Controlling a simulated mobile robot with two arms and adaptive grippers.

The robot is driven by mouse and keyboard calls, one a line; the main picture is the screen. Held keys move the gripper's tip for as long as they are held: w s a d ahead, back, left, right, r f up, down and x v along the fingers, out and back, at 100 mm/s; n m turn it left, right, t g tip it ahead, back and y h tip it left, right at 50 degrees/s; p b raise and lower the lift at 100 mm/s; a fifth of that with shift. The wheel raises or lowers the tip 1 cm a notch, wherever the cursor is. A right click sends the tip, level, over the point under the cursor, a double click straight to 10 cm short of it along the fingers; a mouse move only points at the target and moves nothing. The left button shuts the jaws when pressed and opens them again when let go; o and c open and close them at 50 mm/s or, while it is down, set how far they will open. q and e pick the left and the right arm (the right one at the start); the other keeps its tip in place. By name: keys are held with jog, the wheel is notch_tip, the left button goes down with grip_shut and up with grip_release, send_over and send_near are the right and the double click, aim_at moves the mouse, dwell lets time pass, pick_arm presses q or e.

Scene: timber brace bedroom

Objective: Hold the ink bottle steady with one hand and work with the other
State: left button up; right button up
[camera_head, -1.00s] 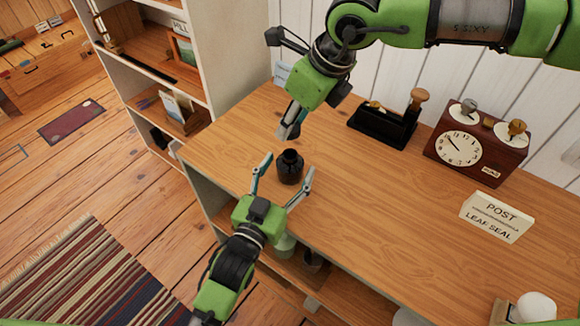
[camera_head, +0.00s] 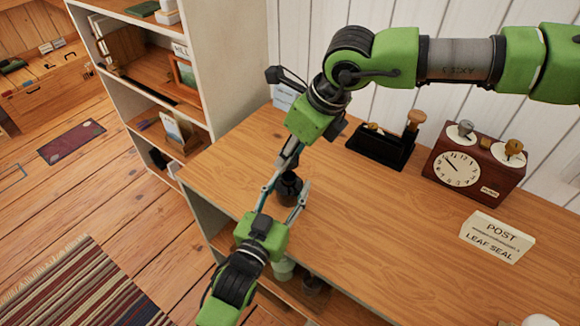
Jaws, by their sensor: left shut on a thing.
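The ink bottle (camera_head: 288,190), dark and squat with a narrow neck, stands upright on the wooden desk (camera_head: 355,205) near its front left edge. My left gripper (camera_head: 289,181) reaches in from the front and is shut on the bottle, with one finger on each side of it. My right gripper (camera_head: 287,156) comes down from above and behind, with its fingertips close over the bottle's neck. Its fingers overlap the left finger of my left gripper in the picture and hide part of the bottle's top. I cannot tell whether they touch the bottle or are open.
A black holder (camera_head: 381,150) with wooden-handled items stands at the back. A bookshelf (camera_head: 225,70) is at the left. The desk's middle is clear.

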aim_at(288, 175)
jog(key=shift+f, duration=1.3)
jog(key=shift+f, duration=0.9)
jog(key=shift+f, duration=0.55)
